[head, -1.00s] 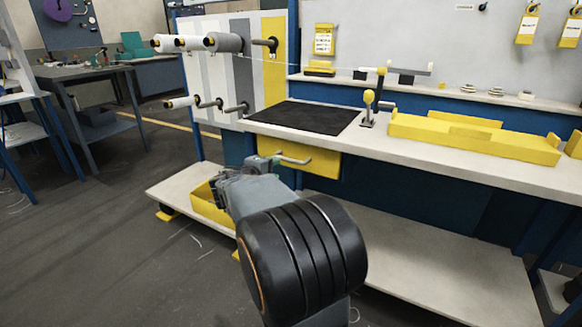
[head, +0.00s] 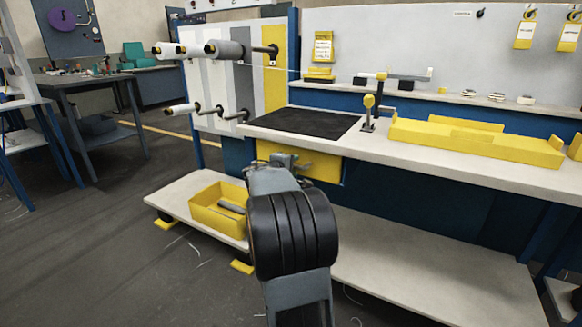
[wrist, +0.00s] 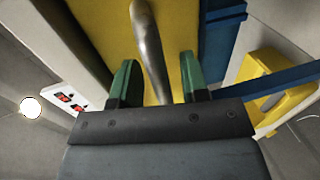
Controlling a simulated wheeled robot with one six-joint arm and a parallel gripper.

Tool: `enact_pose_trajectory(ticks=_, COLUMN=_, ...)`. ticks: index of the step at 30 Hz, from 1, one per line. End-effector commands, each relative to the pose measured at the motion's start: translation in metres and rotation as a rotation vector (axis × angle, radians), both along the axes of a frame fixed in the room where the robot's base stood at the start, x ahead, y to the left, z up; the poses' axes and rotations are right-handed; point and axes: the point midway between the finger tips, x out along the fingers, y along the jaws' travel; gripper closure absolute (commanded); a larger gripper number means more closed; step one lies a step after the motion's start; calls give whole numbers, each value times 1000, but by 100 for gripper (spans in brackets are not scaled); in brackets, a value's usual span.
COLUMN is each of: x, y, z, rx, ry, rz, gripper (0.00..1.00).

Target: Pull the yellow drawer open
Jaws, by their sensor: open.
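The yellow drawer (head: 328,168) sits under the left part of the workbench and looks shut. Its front fills much of the upper wrist view (wrist: 104,28). Its grey metal bar handle (wrist: 147,38) runs down between the two green fingers of my gripper (wrist: 158,78). The fingers are apart, one on each side of the handle, with a gap visible on both sides. In the head view my gripper (head: 284,162) is at the drawer front, and my arm hides part of the drawer and most of the handle.
A yellow bin (head: 215,216) sits on the low shelf (head: 420,272) below the drawer. A black mat (head: 302,122) lies on the bench top above. A white socket strip with red switches (wrist: 70,99) shows left of the drawer. Open floor (head: 130,270) lies to the left.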

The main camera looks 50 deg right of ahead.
Motion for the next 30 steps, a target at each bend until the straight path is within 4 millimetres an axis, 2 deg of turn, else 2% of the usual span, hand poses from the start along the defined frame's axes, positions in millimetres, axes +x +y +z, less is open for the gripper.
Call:
enact_pose_trajectory(ticks=4, x=0, y=0, z=0, rx=0, ry=0, rz=0, gripper=60)
enact_pose_trajectory(ticks=17, x=0, y=0, z=0, rx=0, ry=0, rz=0, gripper=100)
enact_pose_trajectory(ticks=26, x=0, y=1, z=0, rx=0, ry=0, rz=0, gripper=100)
enact_pose_trajectory(ticks=30, x=6, y=6, z=0, rx=0, ry=1, rz=1, gripper=100)
